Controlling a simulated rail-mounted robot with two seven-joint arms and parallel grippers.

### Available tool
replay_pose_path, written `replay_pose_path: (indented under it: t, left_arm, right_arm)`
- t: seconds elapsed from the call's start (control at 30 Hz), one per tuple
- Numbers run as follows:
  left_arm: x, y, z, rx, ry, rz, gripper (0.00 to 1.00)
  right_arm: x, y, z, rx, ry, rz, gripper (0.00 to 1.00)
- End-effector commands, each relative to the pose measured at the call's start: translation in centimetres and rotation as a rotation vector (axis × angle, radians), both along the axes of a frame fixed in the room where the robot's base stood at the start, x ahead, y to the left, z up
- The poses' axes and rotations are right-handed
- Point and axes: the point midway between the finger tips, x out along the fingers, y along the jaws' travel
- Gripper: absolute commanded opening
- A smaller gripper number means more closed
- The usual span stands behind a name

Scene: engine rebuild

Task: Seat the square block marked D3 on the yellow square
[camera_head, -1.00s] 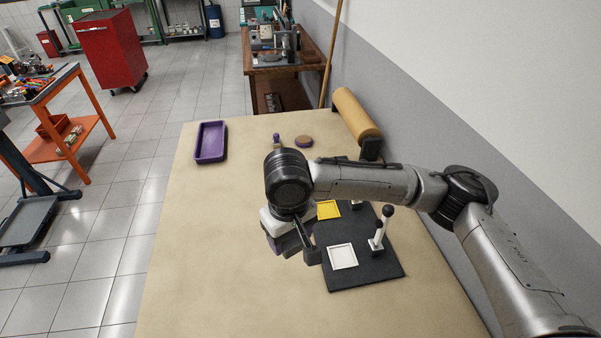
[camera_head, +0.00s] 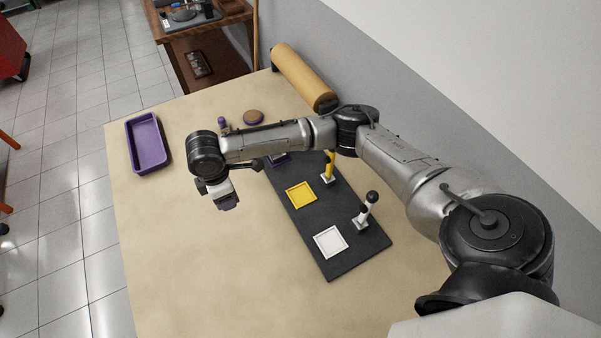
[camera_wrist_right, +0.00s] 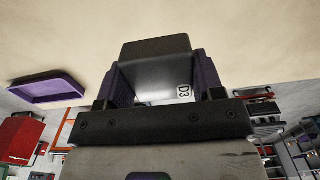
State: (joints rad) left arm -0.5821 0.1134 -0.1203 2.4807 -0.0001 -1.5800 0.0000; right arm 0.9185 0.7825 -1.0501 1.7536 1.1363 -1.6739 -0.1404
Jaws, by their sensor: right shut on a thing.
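My right gripper (camera_head: 226,200) hangs over the bare tabletop, left of the dark board. In the right wrist view its purple-lined fingers are shut on a grey square block (camera_wrist_right: 156,72) marked D3. The mark faces the camera and reads sideways. In the head view the block is mostly hidden by the gripper. The yellow square (camera_head: 300,195) is a shallow framed recess on the dark board (camera_head: 345,262), empty and in clear view to the right of the gripper. My left gripper is not in view.
The board also bears a white square (camera_head: 330,241), a white post with a black knob (camera_head: 365,208) and a yellow post (camera_head: 329,169). A purple tray (camera_head: 147,143), a round brown-topped disc (camera_head: 253,117) and a brown roll (camera_head: 304,77) lie farther back. The front-left table is clear.

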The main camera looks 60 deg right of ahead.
Motion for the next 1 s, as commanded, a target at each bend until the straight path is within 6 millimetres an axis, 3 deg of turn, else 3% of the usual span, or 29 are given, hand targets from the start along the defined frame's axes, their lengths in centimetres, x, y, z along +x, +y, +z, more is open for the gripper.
replay_pose_path:
  t: [0.03, 0.27, 0.6, 0.8, 1.0]
  left_arm:
    - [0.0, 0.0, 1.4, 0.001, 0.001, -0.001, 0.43]
    - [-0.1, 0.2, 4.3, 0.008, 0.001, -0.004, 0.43]
    - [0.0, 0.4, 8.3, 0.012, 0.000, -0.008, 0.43]
    - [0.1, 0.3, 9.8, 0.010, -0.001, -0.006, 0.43]
    - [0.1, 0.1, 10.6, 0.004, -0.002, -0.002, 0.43]
  right_arm:
    - [-0.3, -1.0, -0.3, 0.000, 0.007, 0.075, 0.30]
    - [-1.7, -5.5, -4.4, 0.001, 0.007, 0.491, 0.30]
    - [-6.4, -13.1, -9.5, 0.002, 0.006, 1.088, 0.30]
    - [-9.3, -16.6, -11.4, 0.001, 0.004, 1.358, 0.30]
    - [-11.1, -18.7, -12.3, 0.001, 0.001, 1.522, 0.30]
